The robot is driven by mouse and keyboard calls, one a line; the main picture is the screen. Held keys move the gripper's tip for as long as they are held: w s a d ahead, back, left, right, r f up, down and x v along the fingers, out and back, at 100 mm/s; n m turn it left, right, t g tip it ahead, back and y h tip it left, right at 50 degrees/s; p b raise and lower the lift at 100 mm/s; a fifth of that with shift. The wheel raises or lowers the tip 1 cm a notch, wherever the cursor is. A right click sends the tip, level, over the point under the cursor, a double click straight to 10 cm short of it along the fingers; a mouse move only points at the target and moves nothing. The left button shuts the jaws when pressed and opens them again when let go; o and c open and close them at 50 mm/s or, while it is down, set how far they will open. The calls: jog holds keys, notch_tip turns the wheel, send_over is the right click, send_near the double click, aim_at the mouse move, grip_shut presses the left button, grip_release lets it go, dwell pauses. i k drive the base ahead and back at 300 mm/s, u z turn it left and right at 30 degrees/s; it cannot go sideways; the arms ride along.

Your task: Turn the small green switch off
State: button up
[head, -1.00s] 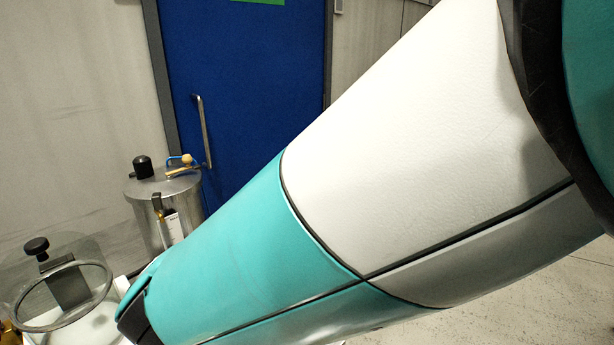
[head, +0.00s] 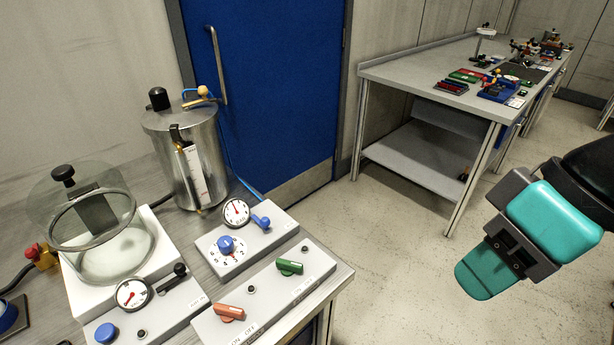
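The small green switch (head: 289,267) is a rotary handle on the grey switch panel (head: 257,292), near the front right of the bench. Its handle lies roughly crosswise, and its label is too small to read surely. An orange switch (head: 229,313) sits on the same panel to its left, beside ON and OFF lettering. My gripper (head: 487,278) hangs over the floor, well to the right of the bench and apart from the switch. It points down and left. Its fingers overlap in this view, so its opening is hidden. I see nothing held in it.
Behind the switches stand a gauge panel (head: 246,245), a metal drum (head: 190,160) and a glass chamber (head: 100,225). A second bench (head: 405,75) with small parts stands at the back right. Floor between my gripper and the near bench is clear.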

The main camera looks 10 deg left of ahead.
aim_at(288, 267)
jog(key=k, duration=1.15)
jog(key=u, duration=0.75)
jog(key=i, duration=1.2)
jog(key=z, duration=0.3)
